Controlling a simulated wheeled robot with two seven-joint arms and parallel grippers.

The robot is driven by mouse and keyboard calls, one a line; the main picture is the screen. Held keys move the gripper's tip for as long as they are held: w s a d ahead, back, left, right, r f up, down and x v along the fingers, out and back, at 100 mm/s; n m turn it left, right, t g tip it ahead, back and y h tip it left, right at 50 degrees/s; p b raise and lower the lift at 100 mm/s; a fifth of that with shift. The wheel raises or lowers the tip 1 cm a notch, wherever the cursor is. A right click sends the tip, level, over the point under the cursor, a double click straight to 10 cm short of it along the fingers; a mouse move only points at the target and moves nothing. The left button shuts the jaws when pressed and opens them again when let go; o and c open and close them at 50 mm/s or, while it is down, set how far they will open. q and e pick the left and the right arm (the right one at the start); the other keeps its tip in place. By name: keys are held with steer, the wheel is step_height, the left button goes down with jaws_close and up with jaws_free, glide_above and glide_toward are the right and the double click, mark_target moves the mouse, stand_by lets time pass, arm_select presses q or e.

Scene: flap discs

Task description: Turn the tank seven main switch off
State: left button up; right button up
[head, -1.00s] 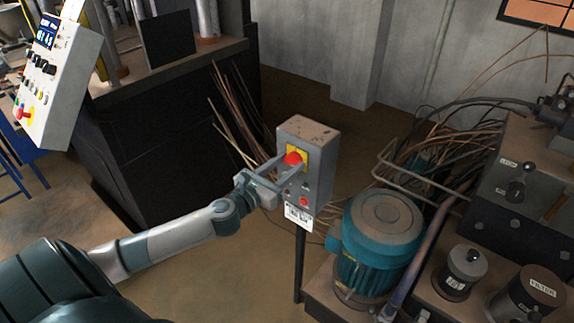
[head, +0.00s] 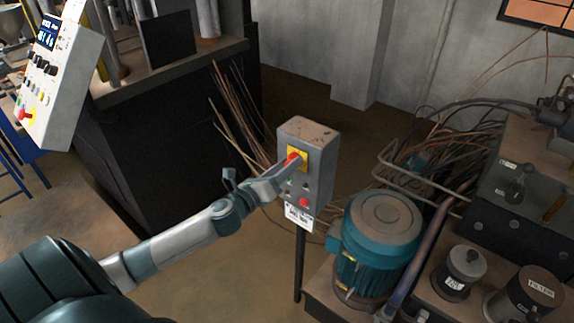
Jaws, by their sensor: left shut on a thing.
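The main switch (head: 293,158) is a red knob on a yellow plate, high on the front of a grey box (head: 313,135) on a dark post. My left gripper (head: 289,168) is shut on the red knob and hides part of it. The gripper is rolled, so its fingers overlap in the view. Below it on the box are small buttons, a red button (head: 304,202) and a white label (head: 299,218) too small to read. My right gripper is not in view.
A teal motor (head: 377,243) stands right of the post, beside a bent pipe rail and a dark tank unit with knobs (head: 515,190). Loose rods (head: 238,125) lean behind the box. A control panel (head: 58,85) is at the upper left. Floor is open at the lower middle.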

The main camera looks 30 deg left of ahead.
arm_select(q)
steer(key=n+p, duration=0.2)
steer(key=n, duration=0.9)
steer(key=shift+a+f, duration=0.1)
steer(key=shift+a, duration=0.05)
stand_by(0.4)
steer(key=o, duration=1)
steer(key=shift+o, duration=0.2)
steer(key=shift+s+f, duration=0.1)
steer(key=s+a+b, duration=0.1)
steer(key=s+b, duration=0.4)
steer(key=s, duration=1.2)
steer(key=shift+a+b, duration=0.2)
steer(key=shift+b, duration=0.1)
